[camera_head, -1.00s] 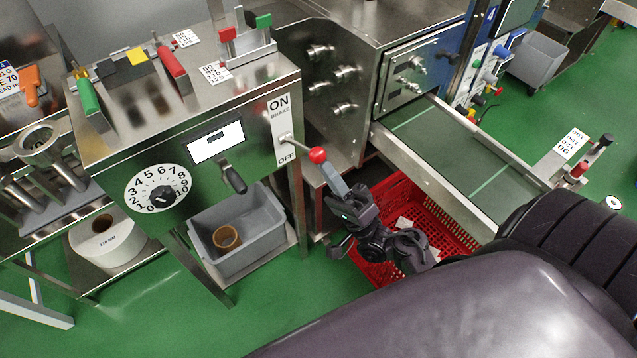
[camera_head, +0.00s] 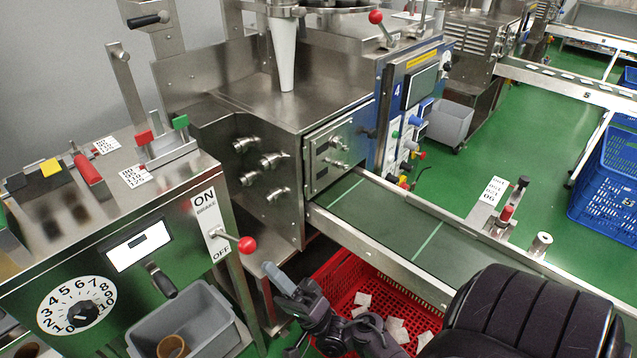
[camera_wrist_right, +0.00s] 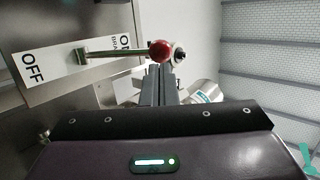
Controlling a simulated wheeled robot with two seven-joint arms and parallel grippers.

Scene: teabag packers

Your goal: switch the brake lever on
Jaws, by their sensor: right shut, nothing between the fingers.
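The brake lever (camera_head: 230,239) is a short metal rod with a red ball knob. It sticks out from a white plate (camera_head: 207,222) marked ON at the top, BRAKE, and OFF at the bottom. The lever's exact setting is hard to tell. In the right wrist view the red knob (camera_wrist_right: 160,50) lies just beyond my right fingertips (camera_wrist_right: 158,70), with the OFF mark at left. In the head view my right gripper (camera_head: 271,272) is just below and right of the knob, shut and empty. No clear contact shows. My left gripper is out of view.
A grey bin (camera_head: 190,325) holding a brown ring stands under the panel. A red crate (camera_head: 345,278) with white packets is beneath the conveyor (camera_head: 380,228), behind my right gripper. A dial (camera_head: 76,304) and a black handle (camera_head: 160,280) sit left of the lever.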

